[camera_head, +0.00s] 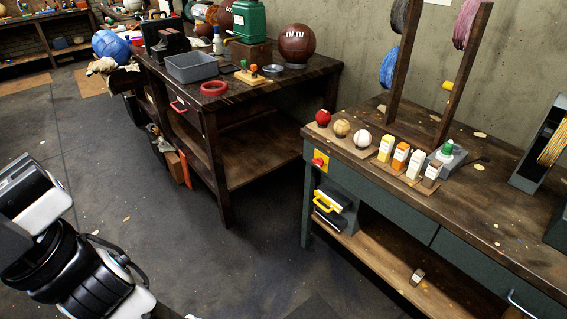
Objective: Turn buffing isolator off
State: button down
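A red rotary knob on a yellow plate (320,161) is mounted on the front left corner of the dark green workbench (375,204) at right. It looks like an isolator switch; its label and its on or off position are too small to read. My arm (75,255), white and black, shows at the lower left, well apart from the switch across the floor. My gripper is not in view.
Balls, small bottles and a grey device (446,157) stand on the right bench. A yellow-handled item (327,203) sits below the switch. A dark wooden bench (225,100) with a grey bin (191,67) stands behind. The floor (240,270) between my arm and the right bench is clear.

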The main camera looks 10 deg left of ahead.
aim_at(319, 162)
jog(key=z, duration=1.45)
jog(key=u, duration=1.45)
jog(key=i+j+z, duration=0.25)
jog(key=i+j, duration=0.35)
jog(key=j, duration=0.15)
